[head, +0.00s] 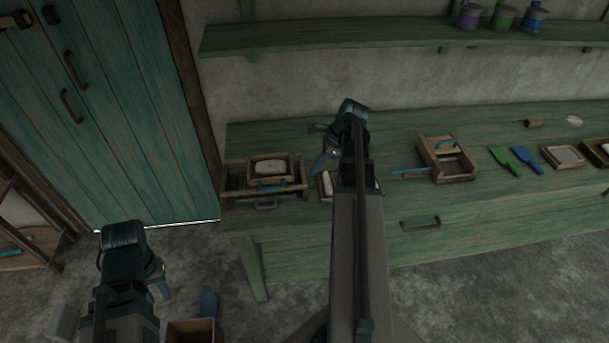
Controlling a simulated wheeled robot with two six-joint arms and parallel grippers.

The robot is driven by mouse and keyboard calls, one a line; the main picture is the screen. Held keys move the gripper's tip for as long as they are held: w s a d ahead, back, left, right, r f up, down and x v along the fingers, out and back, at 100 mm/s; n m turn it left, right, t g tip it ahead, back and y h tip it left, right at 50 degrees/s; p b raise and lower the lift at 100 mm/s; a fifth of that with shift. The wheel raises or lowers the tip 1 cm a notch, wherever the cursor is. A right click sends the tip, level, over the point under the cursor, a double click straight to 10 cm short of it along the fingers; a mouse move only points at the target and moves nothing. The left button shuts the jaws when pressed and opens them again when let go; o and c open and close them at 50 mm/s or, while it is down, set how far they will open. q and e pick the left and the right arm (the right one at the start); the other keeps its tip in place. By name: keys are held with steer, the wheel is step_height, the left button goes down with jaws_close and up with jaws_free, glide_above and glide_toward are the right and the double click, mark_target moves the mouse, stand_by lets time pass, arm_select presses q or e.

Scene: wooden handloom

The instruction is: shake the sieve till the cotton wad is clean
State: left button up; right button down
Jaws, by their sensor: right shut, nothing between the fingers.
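The sieve (251,173), a small wooden frame with a blue handle, sits on a larger wooden frame (300,181) at the left end of the green bench. A whitish cotton wad (269,167) lies in the sieve; it is too small to tell how clean it is. My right gripper (320,165) is shut and empty, to the right of the sieve and apart from it. My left gripper (160,289) hangs low at the left, away from the bench, its jaw opening unclear.
My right arm partly hides a tray (325,186) on the green bench (500,205). To the right are a wooden box (447,171), a green brush (506,158) and a blue brush (527,158). An open box (190,327) stands on the floor. A shelf (400,37) runs above.

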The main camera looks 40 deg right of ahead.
mark_target(272, 188)
steer(key=w+a+f+b, duration=0.5)
steer(key=a+f+b, duration=0.1)
steer(key=f+b, duration=0.1)
steer(key=shift+f, duration=0.45)
steer(key=w+a, duration=0.2)
steer(key=a, duration=0.1)
steer(key=w+a, duration=0.1)
steer(key=a, duration=0.1)
stand_by(0.5)
